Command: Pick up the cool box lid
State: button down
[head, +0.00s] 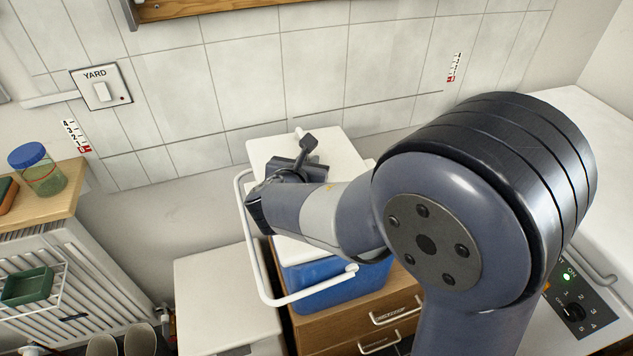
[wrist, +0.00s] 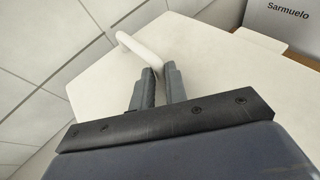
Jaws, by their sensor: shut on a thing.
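The cool box lid (head: 269,147) is white and sits on top of the blue cool box (head: 318,287) in the head view. In the wrist view the white lid (wrist: 215,75) fills the middle. A white loop handle (wrist: 139,47) stands up from it. My gripper (wrist: 160,84) is shut on the lid's handle, with one finger on each side of it near its end. In the head view my arm and gripper cover much of the lid, and the fingers are mostly hidden. Whether the lid is apart from the box cannot be told.
The cool box's white carrying handle (head: 259,264) hangs out at its left and front. The box stands on a wooden drawer unit (head: 343,333). A white surface (head: 222,285) lies to the left. The tiled wall (head: 245,75) is close behind. A jar (head: 40,172) stands at far left.

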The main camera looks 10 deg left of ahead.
dwell(0.4)
notch_tip(320, 180, up, 9)
jog(key=p, duration=0.2)
jog(key=shift+n, duration=0.4)
jog(key=f, duration=0.5)
jog(key=f+p, duration=0.1)
jog(key=f, duration=0.2)
jog(key=shift+d+f, duration=0.1)
jog(key=shift+d, duration=0.3)
jog(key=shift+f, duration=0.1)
dwell(1.5)
jog(key=shift+f+b, duration=0.4)
jog(key=shift+b, duration=0.2)
jog(key=shift+f, duration=0.1)
dwell(0.5)
jog(key=c, duration=1.4)
grip_release()
